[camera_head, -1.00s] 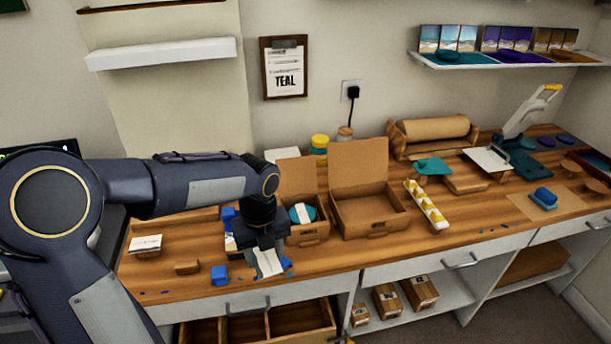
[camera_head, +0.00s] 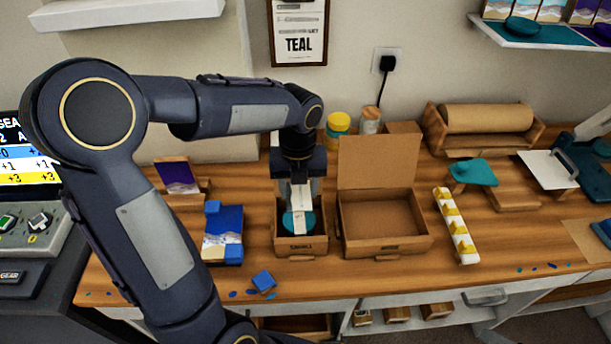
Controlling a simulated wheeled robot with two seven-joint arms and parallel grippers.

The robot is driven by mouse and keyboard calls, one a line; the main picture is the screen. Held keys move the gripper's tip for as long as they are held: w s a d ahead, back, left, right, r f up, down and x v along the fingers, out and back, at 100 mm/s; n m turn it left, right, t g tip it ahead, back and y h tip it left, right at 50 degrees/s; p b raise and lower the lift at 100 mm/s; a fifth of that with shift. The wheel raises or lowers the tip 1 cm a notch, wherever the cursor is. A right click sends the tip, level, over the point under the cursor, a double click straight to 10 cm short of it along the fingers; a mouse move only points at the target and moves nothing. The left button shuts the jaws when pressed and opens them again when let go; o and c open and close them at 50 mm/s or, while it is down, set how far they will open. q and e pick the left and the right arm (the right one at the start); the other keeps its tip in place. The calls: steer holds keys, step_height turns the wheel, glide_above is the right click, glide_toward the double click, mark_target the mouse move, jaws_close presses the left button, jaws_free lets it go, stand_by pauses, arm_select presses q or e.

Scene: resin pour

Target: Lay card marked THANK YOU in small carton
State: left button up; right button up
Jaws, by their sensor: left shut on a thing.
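The small carton (camera_head: 301,250), with a label on its front that seems to read SMALL, stands open on the bench. A round teal thing (camera_head: 289,222) lies inside it. My left gripper (camera_head: 299,192) points down over this carton, shut on a narrow white card (camera_head: 301,218). The card hangs in front of the teal thing, with its lower end within the carton's opening. Its wording cannot be read, and I cannot tell whether it touches the contents. My right gripper is not in view.
A larger open, empty carton (camera_head: 384,220) stands close on the right. A white tray with yellow pieces (camera_head: 456,225) lies beyond it. Blue scraps lie near the front edge.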

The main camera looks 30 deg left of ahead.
mark_target(299, 219)
arm_select(q)
steer(key=shift+s+f+b, duration=0.1)
steer(key=shift+f+b, duration=0.5)
steer(key=shift+f, duration=0.15)
step_height(299, 219, down, 4)
steer(key=b, duration=0.4)
steer(key=shift+f+b, duration=0.45)
steer(key=shift+f, duration=0.8)
steer(key=o, duration=0.8)
